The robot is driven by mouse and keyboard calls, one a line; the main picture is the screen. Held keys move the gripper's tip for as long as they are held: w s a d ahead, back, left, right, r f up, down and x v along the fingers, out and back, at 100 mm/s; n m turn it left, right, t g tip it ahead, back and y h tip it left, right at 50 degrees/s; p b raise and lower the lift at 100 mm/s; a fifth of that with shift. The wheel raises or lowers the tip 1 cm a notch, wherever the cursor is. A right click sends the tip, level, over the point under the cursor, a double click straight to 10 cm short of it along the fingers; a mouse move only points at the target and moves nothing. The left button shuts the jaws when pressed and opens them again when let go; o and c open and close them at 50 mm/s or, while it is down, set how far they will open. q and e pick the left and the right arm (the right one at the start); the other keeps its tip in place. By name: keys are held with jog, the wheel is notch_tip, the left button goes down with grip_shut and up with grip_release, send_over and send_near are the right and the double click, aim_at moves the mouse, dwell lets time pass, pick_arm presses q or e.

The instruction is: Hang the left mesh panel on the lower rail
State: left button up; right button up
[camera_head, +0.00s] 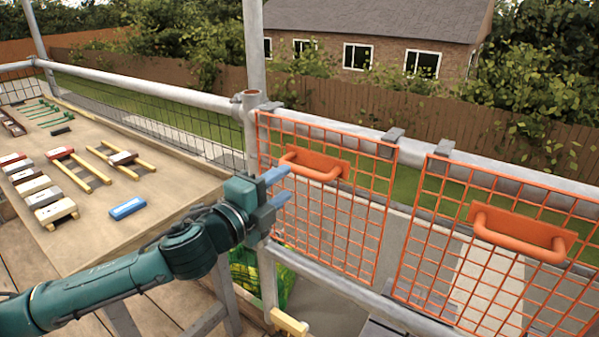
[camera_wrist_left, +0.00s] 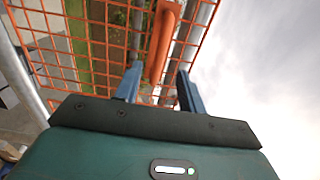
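The left mesh panel (camera_head: 335,215) is an orange grid with an orange bar handle (camera_head: 312,166) near its top. Grey hooks (camera_head: 391,140) at its top edge sit at the upper rail (camera_head: 350,141), and its lower edge is near the lower rail (camera_head: 318,275). My left gripper (camera_head: 281,186) is just left of the handle, its two blue fingers apart. In the left wrist view the open fingers (camera_wrist_left: 157,88) point at the mesh, with the handle (camera_wrist_left: 163,40) beyond and between them; I see no contact. My right gripper is not in view.
A second orange mesh panel (camera_head: 500,245) with its own handle hangs to the right. A scaffold upright (camera_head: 256,60) stands behind my left gripper. A wooden table (camera_head: 90,235) at left holds tiles, wooden frames and a blue block (camera_head: 127,208).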

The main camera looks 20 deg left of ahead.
aim_at(300, 172)
pick_arm(q)
jog(key=p+x, duration=0.1)
jog(key=x, duration=0.5)
jog(key=shift+r, duration=0.1)
jog(key=shift+x, duration=0.85)
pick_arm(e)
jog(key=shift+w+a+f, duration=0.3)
pick_arm(q)
grip_shut()
